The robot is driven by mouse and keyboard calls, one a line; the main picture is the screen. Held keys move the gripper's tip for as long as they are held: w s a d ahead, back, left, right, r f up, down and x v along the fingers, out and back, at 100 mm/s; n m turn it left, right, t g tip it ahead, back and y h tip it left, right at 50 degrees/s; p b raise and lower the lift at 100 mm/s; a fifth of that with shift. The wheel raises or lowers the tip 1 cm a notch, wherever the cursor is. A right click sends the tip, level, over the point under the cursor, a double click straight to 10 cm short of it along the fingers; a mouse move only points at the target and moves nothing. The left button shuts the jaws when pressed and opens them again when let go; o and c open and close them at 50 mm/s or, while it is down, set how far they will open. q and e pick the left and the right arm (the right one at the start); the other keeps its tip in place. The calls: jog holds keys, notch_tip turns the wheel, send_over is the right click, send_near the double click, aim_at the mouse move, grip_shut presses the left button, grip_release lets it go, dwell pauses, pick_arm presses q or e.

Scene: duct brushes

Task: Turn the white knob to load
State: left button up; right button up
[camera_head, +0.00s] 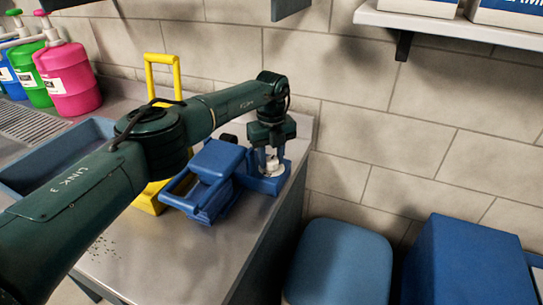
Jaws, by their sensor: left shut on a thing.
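My left arm comes in from the left and reaches over the metal counter. My left gripper (270,146) points down at the counter's right end, shut on the white knob (272,166). The knob sits on a blue device (264,184), next to a blue box-like part with an open handle frame (207,180). The gripper covers the knob's top, so any marking on it is hidden. My right gripper is not in view.
A yellow frame (163,66) stands behind my arm. Pink (70,78) and green (31,72) bottles stand at the back left near a blue tray (62,152). A blue bin (340,262) and a larger blue box (463,262) stand right of the counter. A shelf (450,22) juts from the tiled wall.

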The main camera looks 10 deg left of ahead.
aim_at(271, 159)
pick_arm(q)
jog(key=o, duration=0.7)
notch_tip(271, 159, up, 8)
jog(key=shift+f+b, duration=0.2)
jog(key=shift+b, duration=0.25)
